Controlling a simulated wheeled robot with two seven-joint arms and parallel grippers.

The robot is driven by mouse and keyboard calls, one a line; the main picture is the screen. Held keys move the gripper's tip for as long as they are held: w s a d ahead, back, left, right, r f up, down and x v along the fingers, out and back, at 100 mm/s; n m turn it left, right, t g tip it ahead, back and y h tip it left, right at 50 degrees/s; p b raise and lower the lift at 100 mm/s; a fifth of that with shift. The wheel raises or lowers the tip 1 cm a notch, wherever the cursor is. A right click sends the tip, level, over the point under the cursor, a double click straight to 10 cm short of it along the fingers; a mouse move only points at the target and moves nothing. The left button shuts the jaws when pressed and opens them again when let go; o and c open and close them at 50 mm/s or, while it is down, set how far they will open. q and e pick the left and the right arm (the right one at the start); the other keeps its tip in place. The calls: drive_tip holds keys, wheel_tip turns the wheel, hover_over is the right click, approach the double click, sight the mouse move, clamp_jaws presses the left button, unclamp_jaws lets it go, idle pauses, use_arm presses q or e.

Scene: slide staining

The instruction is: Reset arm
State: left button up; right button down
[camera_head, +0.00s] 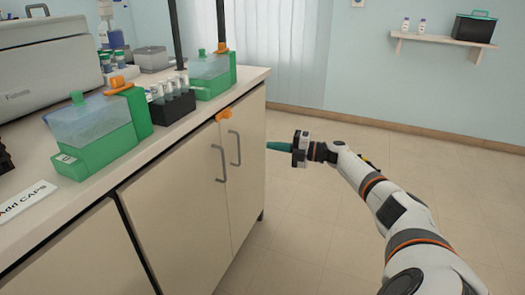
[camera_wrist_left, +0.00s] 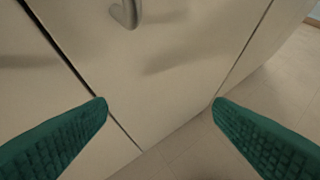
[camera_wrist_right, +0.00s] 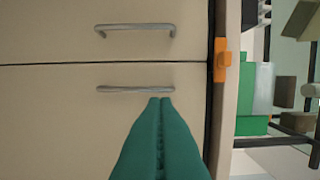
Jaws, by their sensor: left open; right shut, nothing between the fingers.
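My right gripper (camera_head: 279,147) is in front of the cabinet in the head view, to the right of the door handles. In the right wrist view its two green fingers (camera_wrist_right: 160,100) are closed together with nothing between them. Their tips appear close to a cabinet handle (camera_wrist_right: 136,89); I cannot tell whether they touch it. My left gripper (camera_wrist_left: 160,103) shows only in the left wrist view. Its green fingers are wide apart and empty, facing a cabinet front and the floor. The left arm is not visible in the head view.
The cabinet (camera_head: 180,200) carries a countertop with green staining boxes (camera_head: 102,125), a dark vial rack (camera_head: 172,107) and a grey machine (camera_head: 45,65). An orange piece (camera_head: 224,115) sits at the counter's front edge. Floor (camera_head: 310,230) right of the cabinet is clear. A wall shelf (camera_head: 440,41) is far off.

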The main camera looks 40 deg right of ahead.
use_arm(q)
drive_tip(key=shift+w+d+r+t, duration=0.3)
drive_tip(key=shift+w+r+t, duration=0.3)
drive_tip(key=shift+w, duration=0.05)
use_arm(e)
drive_tip(key=shift+s+d, duration=0.25)
drive_tip(key=shift+d, duration=0.3)
drive_tip(key=shift+s+d, duration=0.2)
drive_tip(key=shift+d, duration=0.3)
